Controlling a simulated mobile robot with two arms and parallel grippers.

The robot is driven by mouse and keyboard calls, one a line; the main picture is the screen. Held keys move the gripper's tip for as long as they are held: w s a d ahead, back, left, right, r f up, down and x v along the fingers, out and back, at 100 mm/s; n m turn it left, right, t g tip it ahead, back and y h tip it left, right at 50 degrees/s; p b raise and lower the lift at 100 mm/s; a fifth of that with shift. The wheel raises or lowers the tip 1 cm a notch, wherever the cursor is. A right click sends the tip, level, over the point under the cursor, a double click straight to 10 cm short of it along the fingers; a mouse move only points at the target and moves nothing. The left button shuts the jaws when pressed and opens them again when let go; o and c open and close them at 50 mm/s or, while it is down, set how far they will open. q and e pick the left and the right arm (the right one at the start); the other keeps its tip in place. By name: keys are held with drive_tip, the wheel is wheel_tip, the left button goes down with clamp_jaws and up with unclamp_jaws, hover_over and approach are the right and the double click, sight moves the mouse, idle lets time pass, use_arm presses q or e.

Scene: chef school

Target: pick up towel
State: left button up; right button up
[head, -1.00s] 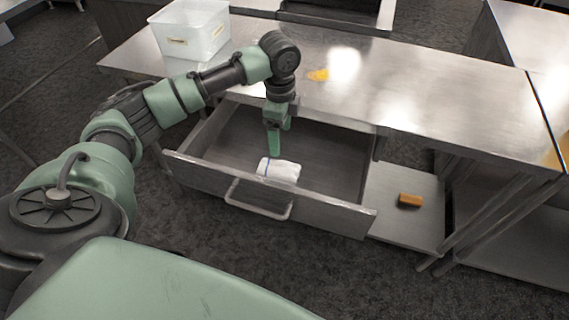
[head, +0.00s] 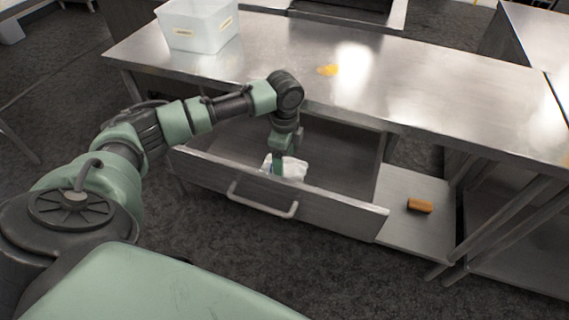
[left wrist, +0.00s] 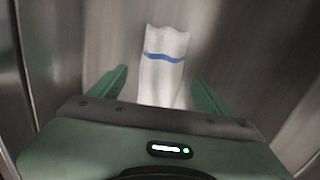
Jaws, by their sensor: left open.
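A white towel (head: 292,169) lies in the open drawer (head: 335,170) under the steel table. It also shows in the left wrist view (left wrist: 164,68), with a blue stripe across it. My left gripper (head: 279,168) reaches down into the drawer at the towel. In the left wrist view the left gripper's two green fingers (left wrist: 160,90) are apart, one on each side of the towel. I cannot tell whether they touch it. The towel's near end is hidden behind the gripper body. My right gripper does not show.
The drawer's front panel with its handle (head: 262,204) stands on the near side of the towel. A translucent bin (head: 197,30) and a yellow-orange patch (head: 328,70) are on the steel tabletop (head: 420,92). A brown block (head: 420,206) lies on the low shelf at right.

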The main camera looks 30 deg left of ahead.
sight(285, 161)
use_arm(q)
drive_tip(key=shift+f, duration=0.55)
drive_tip(key=c, duration=1.5)
wheel_tip(285, 161, up, 20)
drive_tip(key=shift+r, duration=0.1)
